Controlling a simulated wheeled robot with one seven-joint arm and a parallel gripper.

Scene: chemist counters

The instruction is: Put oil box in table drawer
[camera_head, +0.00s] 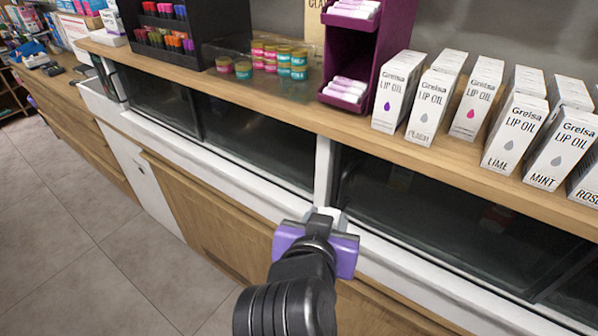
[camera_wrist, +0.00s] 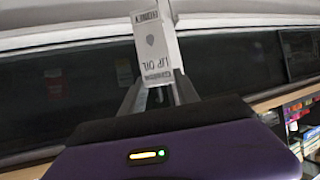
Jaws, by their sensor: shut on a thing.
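My gripper (camera_head: 322,217) is shut on a white lip oil box, in front of the counter's white frame. In the wrist view, the held box (camera_wrist: 152,48) shows its upside-down "LIP OIL" print and a grey drop between the fingers (camera_wrist: 160,92). In the head view, my purple gripper body hides most of it. Below the counter are wooden fronts (camera_head: 205,215), which look shut; I cannot tell which one is the table drawer.
Several lip oil boxes (camera_head: 476,97) stand on the wooden countertop (camera_head: 290,108) at right. A purple stand (camera_head: 349,60), small jars (camera_head: 278,58) and a black rack (camera_head: 190,30) stand farther left. Dark glass (camera_head: 245,135) lies below the countertop. The tiled floor (camera_head: 60,230) at left is clear.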

